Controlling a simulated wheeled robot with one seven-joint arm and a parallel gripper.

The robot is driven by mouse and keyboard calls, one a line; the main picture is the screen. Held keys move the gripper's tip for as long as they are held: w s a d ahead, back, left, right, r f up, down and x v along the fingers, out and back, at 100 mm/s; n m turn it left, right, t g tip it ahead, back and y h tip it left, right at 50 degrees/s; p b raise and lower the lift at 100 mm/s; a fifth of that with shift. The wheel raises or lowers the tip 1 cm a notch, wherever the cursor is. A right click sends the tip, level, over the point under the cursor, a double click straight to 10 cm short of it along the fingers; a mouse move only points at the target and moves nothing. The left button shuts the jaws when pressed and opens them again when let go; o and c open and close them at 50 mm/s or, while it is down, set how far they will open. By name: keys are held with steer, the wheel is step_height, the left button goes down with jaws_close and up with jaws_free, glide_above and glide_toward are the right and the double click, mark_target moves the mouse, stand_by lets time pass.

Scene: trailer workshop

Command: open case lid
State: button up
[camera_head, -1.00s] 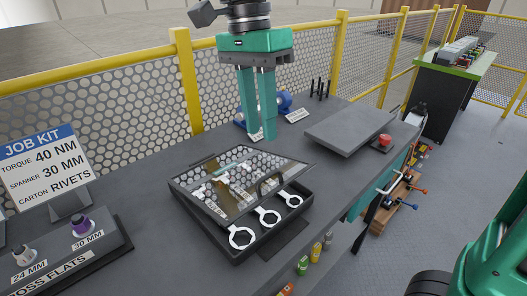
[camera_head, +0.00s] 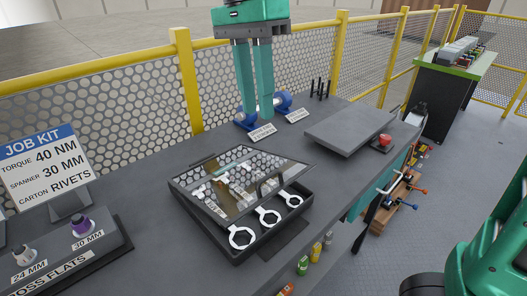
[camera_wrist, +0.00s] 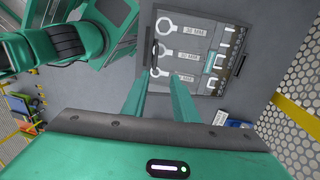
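The dark case (camera_head: 240,258) lies on the grey bench. Its see-through framed lid (camera_head: 226,190) seems tilted partly up, its handle edge raised above the tray. The dark handle (camera_head: 270,184) is on that edge. White ring spanners (camera_head: 268,216) show in the tray below it. My gripper (camera_head: 257,116) points down above the bench, behind and above the case in the head view, apart from the lid. Its teal fingers are apart with nothing between them, as the wrist view (camera_wrist: 159,76) shows.
Blue rollers (camera_head: 283,103) with labels stand at the bench's back. A flat grey plate (camera_head: 345,128) and red button (camera_head: 385,140) are to the right. The job kit sign (camera_head: 45,158) and socket stand (camera_head: 75,250) are left. A yellow mesh fence (camera_head: 140,115) runs behind.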

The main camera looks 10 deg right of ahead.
stand_by(0.3)
steer(key=shift+t, duration=0.4)
steer(key=s+f, duration=0.1)
steer(key=f, duration=0.3)
steer(key=d+f, duration=0.1)
steer(key=f, duration=0.3)
steer(key=s+d+f, duration=0.1)
steer(key=f, duration=0.3)
steer(key=shift+s+f, duration=0.25)
steer(key=shift+s, duration=0.05)
steer(key=shift+y, duration=0.3)
jaws_close()
stand_by(0.9)
